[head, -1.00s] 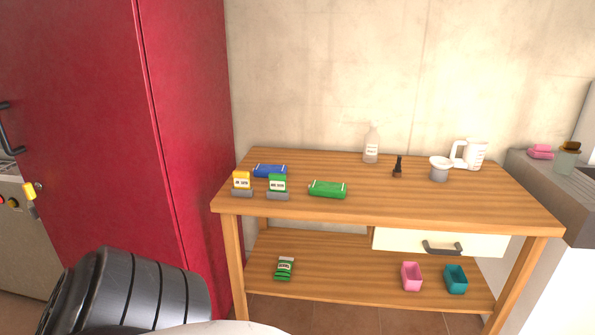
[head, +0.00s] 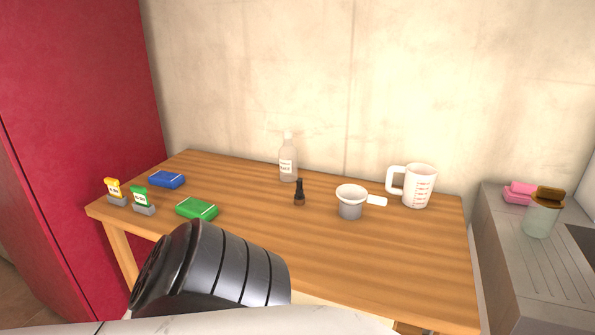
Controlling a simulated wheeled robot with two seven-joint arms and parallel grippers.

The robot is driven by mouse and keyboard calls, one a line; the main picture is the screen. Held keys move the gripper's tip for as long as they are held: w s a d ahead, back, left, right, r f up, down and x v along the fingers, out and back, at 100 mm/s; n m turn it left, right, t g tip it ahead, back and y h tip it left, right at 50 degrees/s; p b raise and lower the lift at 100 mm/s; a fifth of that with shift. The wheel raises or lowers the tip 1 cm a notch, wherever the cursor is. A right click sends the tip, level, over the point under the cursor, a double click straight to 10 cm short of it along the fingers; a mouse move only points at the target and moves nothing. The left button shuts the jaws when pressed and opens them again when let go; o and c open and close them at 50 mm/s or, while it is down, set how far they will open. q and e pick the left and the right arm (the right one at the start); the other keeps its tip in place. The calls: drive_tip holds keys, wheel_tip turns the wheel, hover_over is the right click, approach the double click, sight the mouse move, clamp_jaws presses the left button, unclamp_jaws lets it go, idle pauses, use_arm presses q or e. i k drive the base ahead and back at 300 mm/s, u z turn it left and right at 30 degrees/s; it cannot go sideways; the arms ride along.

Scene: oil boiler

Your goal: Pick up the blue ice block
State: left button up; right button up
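A blue block (head: 167,179), which looks like the blue ice block, lies flat at the back left of the wooden table (head: 400,275). A green block (head: 197,208) lies in front of it and to the right. One of my dark arm links shows at the lower middle, in front of the table's front edge. Neither gripper's fingers are in the picture, and nothing touches the blue block.
Two small label stands, yellow (head: 114,191) and green (head: 142,200), stand at the table's left end. A bottle (head: 288,158), a small dark object (head: 299,192), a grey cup (head: 350,203) and a measuring jug (head: 417,186) stand further right. A red cabinet (head: 75,90) is at left, a sink counter (head: 520,265) at right.

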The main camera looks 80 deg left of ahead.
sight(169, 180)
drive_tip(key=z, duration=0.05)
drive_tip(key=i, duration=0.2)
drive_tip(key=u, duration=3.7)
